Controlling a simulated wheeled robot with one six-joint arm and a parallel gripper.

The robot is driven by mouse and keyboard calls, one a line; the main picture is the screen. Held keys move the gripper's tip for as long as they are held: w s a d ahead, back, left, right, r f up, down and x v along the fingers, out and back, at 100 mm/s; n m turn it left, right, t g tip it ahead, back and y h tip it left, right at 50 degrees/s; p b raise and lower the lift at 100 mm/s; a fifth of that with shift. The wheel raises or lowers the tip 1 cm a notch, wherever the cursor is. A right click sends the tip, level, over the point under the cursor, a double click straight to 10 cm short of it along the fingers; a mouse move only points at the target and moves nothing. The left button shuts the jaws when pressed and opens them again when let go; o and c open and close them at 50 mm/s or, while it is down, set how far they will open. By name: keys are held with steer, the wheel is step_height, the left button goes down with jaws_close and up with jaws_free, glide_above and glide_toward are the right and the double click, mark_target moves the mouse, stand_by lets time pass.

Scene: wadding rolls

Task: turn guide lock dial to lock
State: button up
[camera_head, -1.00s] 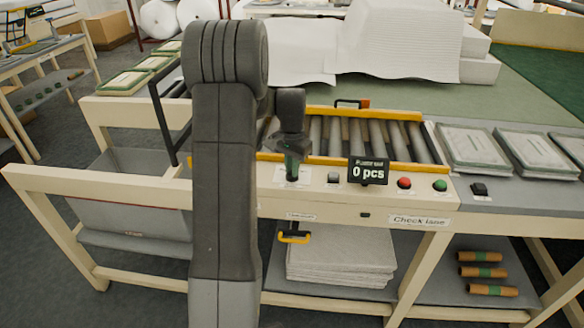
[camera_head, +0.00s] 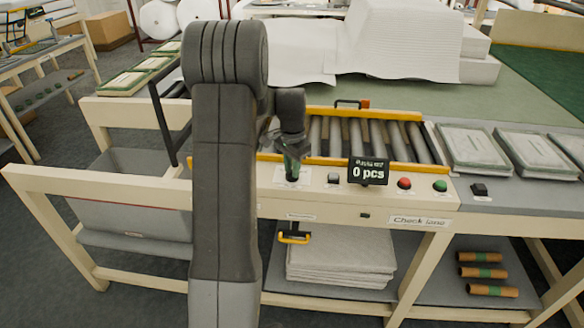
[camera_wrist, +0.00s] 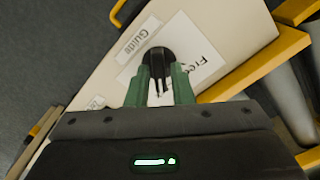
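The guide lock dial (camera_wrist: 158,60) is a round black knob on the cream front panel, between a "Guide" label and a white card that reads "Free" in part. My gripper (camera_wrist: 161,76) has green fingers that point at the dial in the wrist view, one on each side of its dark grip. Pale panel shows between the fingers, so they look open around the grip. I cannot tell whether either finger touches it. In the head view my gripper (camera_head: 292,168) is in front of the panel and hides the dial.
A roller conveyor (camera_head: 345,137) with yellow rails lies behind the panel. A "0 pcs" display (camera_head: 368,172), a red button (camera_head: 404,183) and a green button (camera_head: 440,185) stand to the right. A yellow handle (camera_head: 294,238) hangs below.

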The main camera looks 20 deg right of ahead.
steer(key=shift+o, duration=0.8)
step_height(320, 180, up, 14)
steer(key=shift+b, duration=0.45)
steer(key=shift+f, duration=0.15)
step_height(320, 180, down, 14)
steer(key=shift+r+p, duration=0.1)
steer(key=shift+p, duration=0.35)
